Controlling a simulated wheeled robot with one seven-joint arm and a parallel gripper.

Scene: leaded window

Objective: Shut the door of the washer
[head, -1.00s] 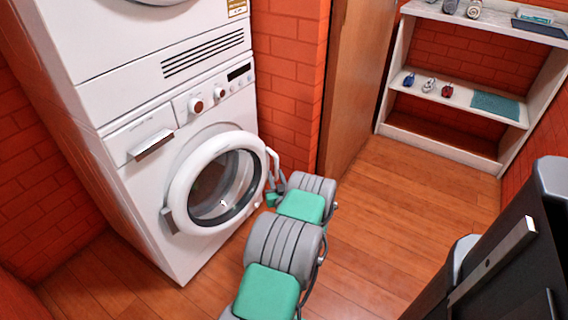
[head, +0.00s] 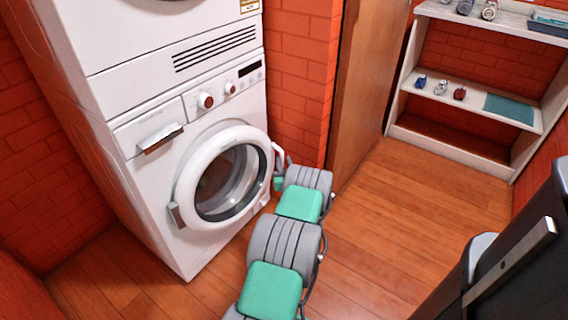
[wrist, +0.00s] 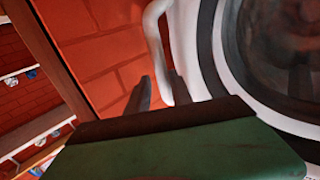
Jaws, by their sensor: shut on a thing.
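The white front-loading washer (head: 120,150) stands at the left in the head view. Its round door (head: 187,172), a thick white ring around dark glass, sits a little proud of the front; I cannot tell how wide the gap is. The curved white door handle (head: 281,156) is on the door's right side. My gripper (head: 280,172) is at this handle, partly hidden by my arm. In the wrist view my gripper (wrist: 158,88) has a finger on either side of the handle (wrist: 152,38) and is shut on it. The door ring (wrist: 205,50) shows just right of the fingers.
Another white machine (head: 130,50) sits on top of the washer. A brick wall (head: 300,80) and a wooden door (head: 365,90) stand right of the washer. A white shelf (head: 450,160) with small items is at the back right. Wooden floor (head: 400,220) is clear between.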

